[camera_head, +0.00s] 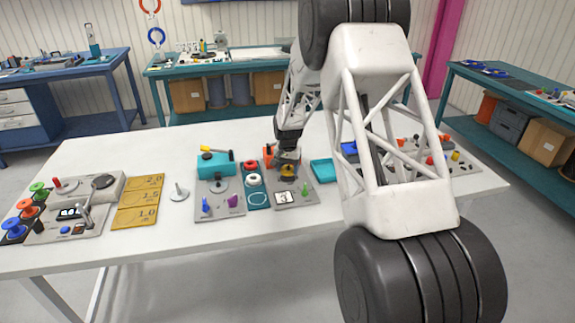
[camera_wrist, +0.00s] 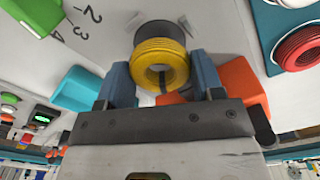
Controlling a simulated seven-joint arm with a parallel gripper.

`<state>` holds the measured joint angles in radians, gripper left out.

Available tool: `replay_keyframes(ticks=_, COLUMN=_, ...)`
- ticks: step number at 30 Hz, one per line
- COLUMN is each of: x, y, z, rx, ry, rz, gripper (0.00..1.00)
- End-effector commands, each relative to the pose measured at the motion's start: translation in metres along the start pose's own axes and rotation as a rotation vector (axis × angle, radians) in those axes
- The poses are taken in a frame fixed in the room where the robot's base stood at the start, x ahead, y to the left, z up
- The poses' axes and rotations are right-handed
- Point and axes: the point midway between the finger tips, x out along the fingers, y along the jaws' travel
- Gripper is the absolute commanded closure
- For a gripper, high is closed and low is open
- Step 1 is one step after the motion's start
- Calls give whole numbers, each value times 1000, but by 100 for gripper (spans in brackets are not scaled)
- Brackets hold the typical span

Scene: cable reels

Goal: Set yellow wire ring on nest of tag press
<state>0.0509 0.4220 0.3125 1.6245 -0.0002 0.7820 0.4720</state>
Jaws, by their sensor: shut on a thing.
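The yellow wire ring (camera_wrist: 161,58) is between the blue fingers of my gripper (camera_wrist: 162,82) in the wrist view, its hole facing the camera. In the head view the ring (camera_head: 287,169) shows small under my gripper (camera_head: 287,163), partly hidden by it. The tag press (camera_head: 294,196) is a grey plate with an orange block (camera_wrist: 243,84), a dial marked with digits and a green lever (camera_head: 304,188). The ring is over the press plate. A dark round shape (camera_wrist: 181,24), perhaps the nest, shows partly behind the ring. I cannot tell whether they touch.
A teal rack (camera_head: 258,199) with red and white rings stands just left of the press. A teal tray (camera_head: 322,171) is to its right. A grey board with a teal machine (camera_head: 215,163) is farther left. White table is free in front.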

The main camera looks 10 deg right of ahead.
Motion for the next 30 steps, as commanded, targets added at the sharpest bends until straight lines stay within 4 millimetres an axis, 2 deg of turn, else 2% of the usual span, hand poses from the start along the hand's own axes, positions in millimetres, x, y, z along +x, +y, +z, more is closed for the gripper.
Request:
replay_keyframes(ticks=14, x=2, y=0, z=0, rx=0, ry=0, rz=0, gripper=66)
replay_keyframes(ticks=30, x=20, y=0, z=0, rx=0, ry=-1, rz=1, gripper=66)
